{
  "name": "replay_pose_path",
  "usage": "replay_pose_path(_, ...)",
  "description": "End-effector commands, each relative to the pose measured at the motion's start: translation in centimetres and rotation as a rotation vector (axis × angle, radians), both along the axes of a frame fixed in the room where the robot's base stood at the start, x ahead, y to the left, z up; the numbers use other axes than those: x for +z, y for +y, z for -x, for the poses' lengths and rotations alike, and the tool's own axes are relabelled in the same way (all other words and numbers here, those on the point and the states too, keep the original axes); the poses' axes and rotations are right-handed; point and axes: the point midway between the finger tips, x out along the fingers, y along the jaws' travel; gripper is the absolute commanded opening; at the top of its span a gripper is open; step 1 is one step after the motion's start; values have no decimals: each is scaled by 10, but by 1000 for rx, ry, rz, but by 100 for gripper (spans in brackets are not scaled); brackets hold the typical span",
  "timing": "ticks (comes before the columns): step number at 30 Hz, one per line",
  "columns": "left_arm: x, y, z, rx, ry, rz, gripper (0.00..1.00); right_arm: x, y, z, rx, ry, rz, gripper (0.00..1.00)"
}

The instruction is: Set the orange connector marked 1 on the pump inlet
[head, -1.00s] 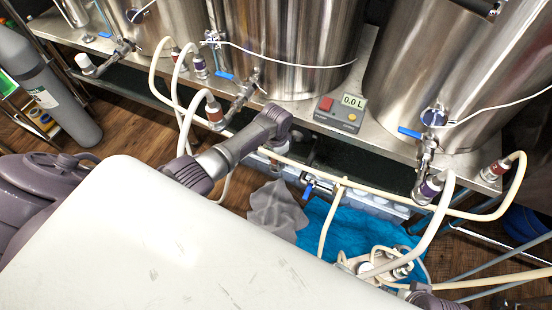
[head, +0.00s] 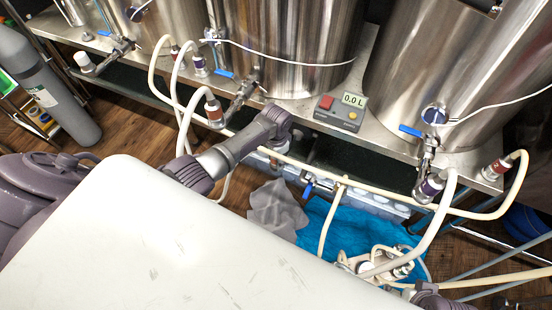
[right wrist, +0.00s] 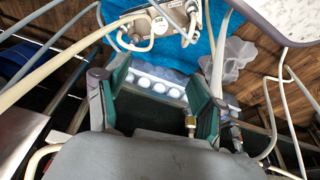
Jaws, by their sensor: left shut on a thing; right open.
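An orange-banded connector (head: 214,112) sits on the valve of the middle kettle, with a pale hose on it; its number is too small to read. The pump (head: 378,265) lies low by the blue cloth among looped hoses, and shows at the top of the right wrist view (right wrist: 140,27). I cannot make out its inlet. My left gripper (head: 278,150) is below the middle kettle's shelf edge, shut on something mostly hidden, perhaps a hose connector. My right gripper (right wrist: 158,100) is open, its green pads apart and empty; only my right arm's edge shows in the head view.
Steel kettles stand on a shelf with a control box (head: 341,110) reading 0.0 L. Red (head: 495,169) and purple (head: 430,186) banded connectors are at right. Hoses cross in front of the shelf. A blue cloth (head: 325,222) and grey rag (head: 276,207) lie below.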

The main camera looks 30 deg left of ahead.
Motion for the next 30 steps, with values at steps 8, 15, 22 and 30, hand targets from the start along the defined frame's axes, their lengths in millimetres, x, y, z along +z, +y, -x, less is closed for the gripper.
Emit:
replay_pose_path(8,-2,0,0,0,-1,0,2,5,0,2,-2,0,-1,69)
replay_pose_path(15,-4,0,-1,0,-1,0,2,10,0,2,-2,-6,-2,69)
replay_pose_path(22,-6,0,-1,0,-1,0,2,15,0,4,-2,-7,-2,69)
replay_pose_path(30,-8,0,-1,0,-1,0,2,18,-2,7,1,-5,4,69)
